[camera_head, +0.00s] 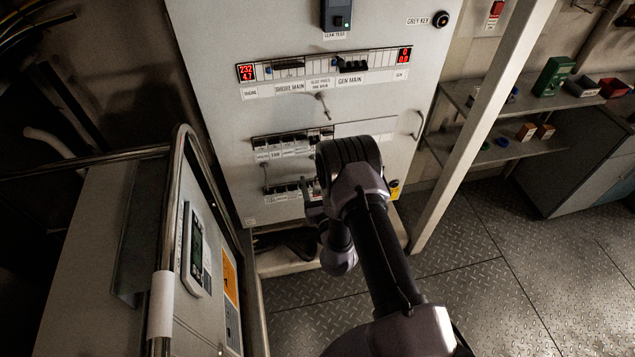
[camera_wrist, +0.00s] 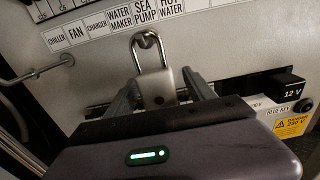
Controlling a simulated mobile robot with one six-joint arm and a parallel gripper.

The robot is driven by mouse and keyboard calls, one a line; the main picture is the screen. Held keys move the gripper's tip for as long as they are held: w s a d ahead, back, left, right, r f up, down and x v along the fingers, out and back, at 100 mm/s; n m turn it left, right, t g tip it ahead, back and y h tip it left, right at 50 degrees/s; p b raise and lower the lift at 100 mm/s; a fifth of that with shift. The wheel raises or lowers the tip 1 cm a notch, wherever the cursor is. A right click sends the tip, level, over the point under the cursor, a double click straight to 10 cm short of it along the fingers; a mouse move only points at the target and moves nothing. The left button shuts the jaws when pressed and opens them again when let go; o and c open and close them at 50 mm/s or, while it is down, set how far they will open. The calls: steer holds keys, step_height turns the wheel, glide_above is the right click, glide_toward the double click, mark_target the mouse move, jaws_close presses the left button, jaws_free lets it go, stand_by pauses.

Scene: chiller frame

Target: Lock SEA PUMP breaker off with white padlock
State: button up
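The white padlock (camera_wrist: 157,90), pale grey in this light, is upright between the two fingers of my gripper (camera_wrist: 160,88) in the wrist view. The fingers appear to press its body from both sides. Its metal shackle (camera_wrist: 136,58) points up, with its top at a small round metal peg or ring (camera_wrist: 149,40) on the panel; I cannot tell whether it is threaded. The SEA PUMP label (camera_wrist: 145,11) is just above. The SEA PUMP breaker's lever is not visible in the wrist view.
The grey panel (camera_head: 215,90) has a lower breaker row (camera_head: 284,190) and a metal handle (camera_head: 417,126). A railing (camera_head: 165,230) stands at left, a slanted post (camera_head: 480,130) at right. Floor at right is clear.

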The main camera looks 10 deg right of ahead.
steer(key=s+p, duration=1.1)
steer(key=s, duration=0.1)
